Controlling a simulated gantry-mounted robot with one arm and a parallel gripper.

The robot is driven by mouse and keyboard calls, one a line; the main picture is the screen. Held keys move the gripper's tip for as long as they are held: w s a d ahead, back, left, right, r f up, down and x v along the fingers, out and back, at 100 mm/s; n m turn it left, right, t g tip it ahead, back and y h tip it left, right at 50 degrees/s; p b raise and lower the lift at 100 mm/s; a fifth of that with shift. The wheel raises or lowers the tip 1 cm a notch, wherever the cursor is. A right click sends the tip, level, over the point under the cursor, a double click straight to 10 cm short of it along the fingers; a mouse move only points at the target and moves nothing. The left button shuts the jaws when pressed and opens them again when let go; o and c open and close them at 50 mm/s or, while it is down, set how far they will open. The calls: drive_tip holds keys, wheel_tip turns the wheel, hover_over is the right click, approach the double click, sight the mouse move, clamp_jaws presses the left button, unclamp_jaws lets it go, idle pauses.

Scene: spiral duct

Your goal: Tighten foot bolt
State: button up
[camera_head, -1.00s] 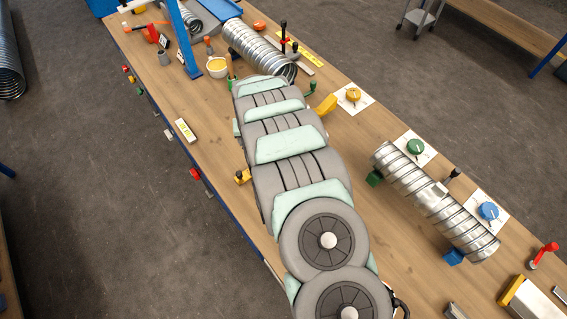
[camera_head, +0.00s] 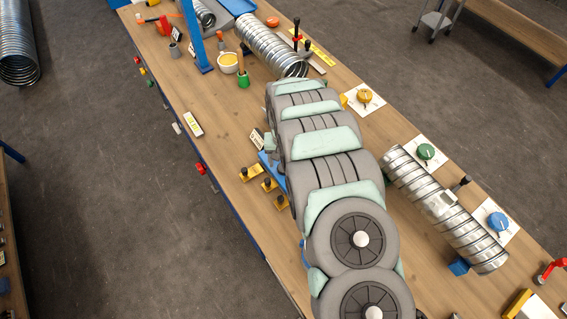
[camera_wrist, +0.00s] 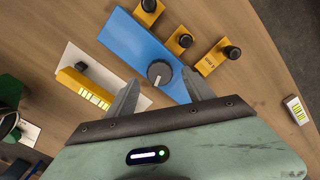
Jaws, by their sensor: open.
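A blue plate (camera_wrist: 130,45) lies on the wooden bench, with a round grey slotted knob (camera_wrist: 160,72) on it. Yellow feet with black bolt knobs sit along its far side: one at the top (camera_wrist: 149,10), one in the middle (camera_wrist: 180,40) and one at right (camera_wrist: 218,58). In the head view, yellow feet (camera_head: 250,173) and a bit of the blue plate (camera_head: 268,165) show left of my arm. My gripper (camera_wrist: 161,78) is open and empty, its fingers on either side of the grey knob in the picture; contact cannot be told. The head view hides it behind my arm.
A yellow block with a black knob (camera_wrist: 85,88) lies on a white card left of the blue plate. A spiral duct (camera_head: 440,205) lies right of my arm; another (camera_head: 265,45) lies at the back. Bare bench (camera_head: 215,150) shows left of the feet.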

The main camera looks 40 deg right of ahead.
drive_tip(key=shift+f, duration=1.4)
clamp_jaws()
